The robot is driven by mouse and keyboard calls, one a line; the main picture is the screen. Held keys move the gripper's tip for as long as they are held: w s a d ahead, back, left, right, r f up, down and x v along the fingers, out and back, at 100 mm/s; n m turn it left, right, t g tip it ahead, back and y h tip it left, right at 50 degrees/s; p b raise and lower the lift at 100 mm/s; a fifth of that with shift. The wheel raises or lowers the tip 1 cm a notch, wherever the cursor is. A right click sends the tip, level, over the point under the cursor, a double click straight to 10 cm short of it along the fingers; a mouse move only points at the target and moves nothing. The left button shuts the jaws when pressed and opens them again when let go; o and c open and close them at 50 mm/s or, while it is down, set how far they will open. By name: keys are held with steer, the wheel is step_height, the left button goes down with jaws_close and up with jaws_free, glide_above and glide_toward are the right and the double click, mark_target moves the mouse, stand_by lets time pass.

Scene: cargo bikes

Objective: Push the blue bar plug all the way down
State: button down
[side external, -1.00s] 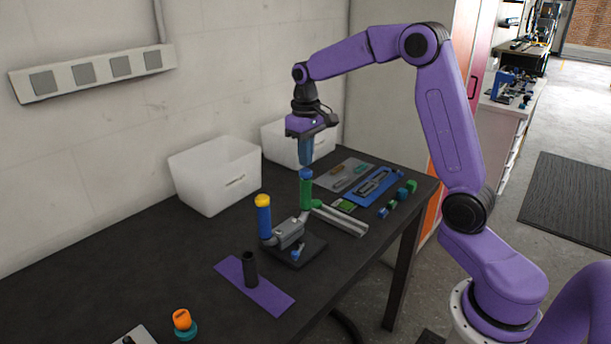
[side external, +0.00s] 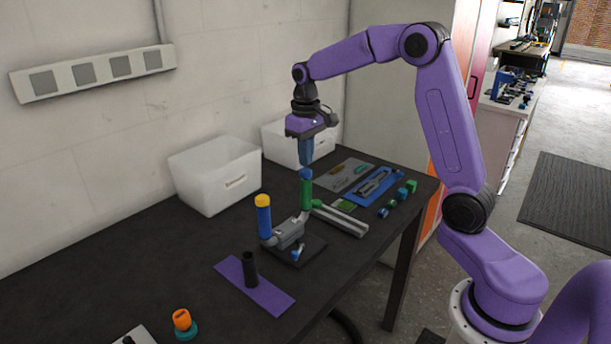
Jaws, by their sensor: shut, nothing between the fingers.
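The blue bar plug (side external: 306,173) sits at the top end of the upright green grip (side external: 306,194) on the handlebar stand. My gripper (side external: 306,162) points straight down with its blue fingers shut and empty. Its fingertips are right above the blue plug, touching it or nearly so; I cannot tell which. How deep the plug sits in the grip is too small to tell. The other grip (side external: 264,220) on the stand is blue with a yellow plug (side external: 262,200) on top.
A purple mat (side external: 270,298) with a black tube (side external: 249,269) lies in front of the stand. White bins (side external: 216,180) stand along the wall. A blue tray (side external: 373,186) and small green and blue parts (side external: 401,193) lie to the right. An orange-topped item (side external: 182,320) is at front left.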

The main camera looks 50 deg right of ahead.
mark_target(306, 170)
steer(key=shift+f, duration=0.25)
steer(key=shift+f, duration=0.8)
steer(key=shift+s+f, duration=0.1)
steer(key=shift+f, duration=0.2)
stand_by(0.3)
steer(key=shift+r, duration=3.15)
